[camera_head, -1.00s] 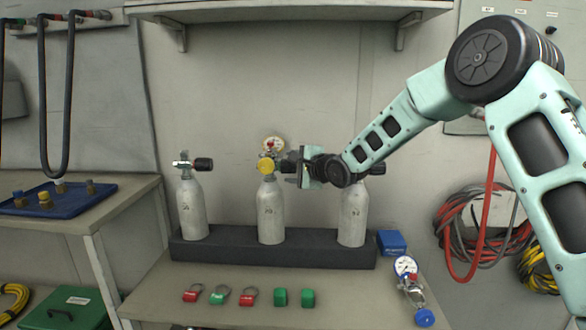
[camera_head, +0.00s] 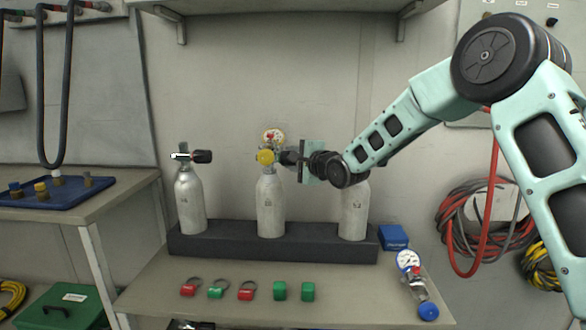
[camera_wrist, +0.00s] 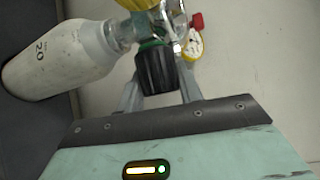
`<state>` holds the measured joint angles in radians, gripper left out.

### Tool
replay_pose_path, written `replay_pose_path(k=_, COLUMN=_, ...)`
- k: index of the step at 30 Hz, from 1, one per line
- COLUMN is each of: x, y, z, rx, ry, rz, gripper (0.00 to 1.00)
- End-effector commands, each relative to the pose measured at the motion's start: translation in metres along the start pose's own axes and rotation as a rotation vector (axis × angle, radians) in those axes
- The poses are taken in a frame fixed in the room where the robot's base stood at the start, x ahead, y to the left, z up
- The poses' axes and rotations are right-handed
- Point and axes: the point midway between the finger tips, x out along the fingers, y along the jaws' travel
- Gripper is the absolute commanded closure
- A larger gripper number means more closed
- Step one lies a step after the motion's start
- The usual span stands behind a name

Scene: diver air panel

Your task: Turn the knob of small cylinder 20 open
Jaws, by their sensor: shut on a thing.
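Small cylinder 20 (camera_head: 270,208) is the middle of three pale cylinders and stands upright in the dark rack; in the wrist view its body (camera_wrist: 55,62) shows the number 20. A yellow cap (camera_head: 265,157) and a gauge (camera_head: 273,136) are fitted at its valve. Its black knob (camera_wrist: 156,70) points right from the valve, with a green ring at its base. My gripper (camera_wrist: 160,88) is shut on this knob, one finger on each side. In the head view my gripper (camera_head: 291,158) reaches the knob from the right.
The other cylinders stand at left (camera_head: 190,202) and right (camera_head: 353,212) in the rack (camera_head: 225,243); my arm covers the right one's top. Red and green tags (camera_head: 246,291), a blue box (camera_head: 393,237) and a loose gauge assembly (camera_head: 410,265) lie on the bench.

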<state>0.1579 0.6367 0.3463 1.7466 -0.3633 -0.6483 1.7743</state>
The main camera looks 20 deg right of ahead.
Motion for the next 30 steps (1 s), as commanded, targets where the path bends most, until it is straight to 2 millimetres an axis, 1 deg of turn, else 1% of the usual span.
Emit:
replay_pose_path(k=1, x=0.0009, y=0.0087, z=-0.0018, rx=-0.022, ry=-0.001, rz=-0.032, gripper=0.87)
replay_pose_path(k=5, x=0.0013, y=0.0100, z=-0.0015, rx=-0.095, ry=-0.006, rz=-0.122, gripper=0.87)
replay_pose_path(k=18, x=0.0011, y=0.0059, z=-0.0013, rx=-0.335, ry=-0.020, rz=-0.417, gripper=0.87)
replay_pose_path(k=24, x=0.0008, y=0.0034, z=-0.0008, rx=-0.408, ry=-0.025, rz=-0.506, gripper=0.87)
replay_pose_path(k=30, x=0.0005, y=0.0014, z=-0.0002, rx=-0.451, ry=-0.029, rz=-0.558, gripper=0.87)
